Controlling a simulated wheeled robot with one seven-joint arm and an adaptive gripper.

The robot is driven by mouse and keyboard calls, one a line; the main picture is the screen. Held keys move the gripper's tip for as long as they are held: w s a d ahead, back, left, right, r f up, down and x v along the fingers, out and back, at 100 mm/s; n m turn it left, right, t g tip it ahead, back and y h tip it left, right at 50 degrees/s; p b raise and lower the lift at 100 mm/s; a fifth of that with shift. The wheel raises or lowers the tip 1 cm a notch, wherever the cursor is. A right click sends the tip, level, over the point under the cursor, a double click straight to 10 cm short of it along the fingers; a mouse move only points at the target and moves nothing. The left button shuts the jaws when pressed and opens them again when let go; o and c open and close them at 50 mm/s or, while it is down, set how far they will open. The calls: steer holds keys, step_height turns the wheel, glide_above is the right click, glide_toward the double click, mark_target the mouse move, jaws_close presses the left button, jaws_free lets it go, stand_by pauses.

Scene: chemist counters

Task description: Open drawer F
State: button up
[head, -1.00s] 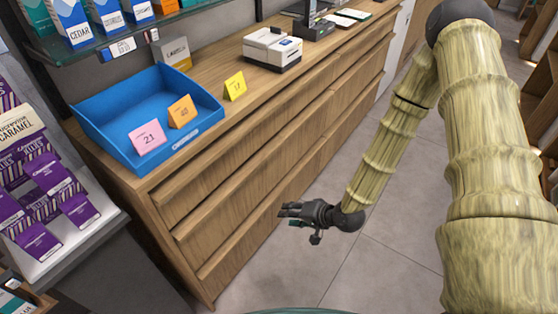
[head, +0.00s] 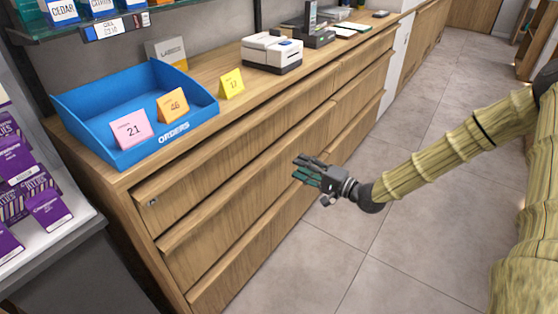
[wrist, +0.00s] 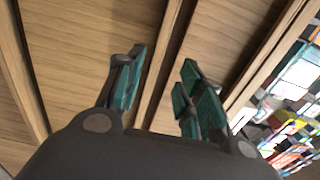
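The wooden counter's front has two columns of drawers, stacked in rows. The near column has a top drawer (head: 230,142) with a small dark label (head: 153,202) at its left end, a middle drawer (head: 215,217) and a bottom drawer (head: 232,275). Further along are more drawers (head: 357,82). All look shut. I cannot read any letter, so I cannot tell which is drawer F. My gripper (head: 308,172) is open and empty, in front of the drawer fronts near the join between columns. In the wrist view its fingers (wrist: 163,75) are apart, facing wooden fronts and a dark gap.
On the counter stand a blue orders tray (head: 75,118) with pink and orange number cards, a yellow card (head: 231,83), a white printer (head: 271,52) and a dark card terminal (head: 307,33). A purple-box display (head: 35,190) is at left. The tiled floor (head: 420,240) is clear.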

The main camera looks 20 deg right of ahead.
mark_target(277, 157)
steer(key=b+x, duration=0.1)
steer(key=x, duration=0.8)
steer(key=shift+a+f, duration=0.1)
jaws_close()
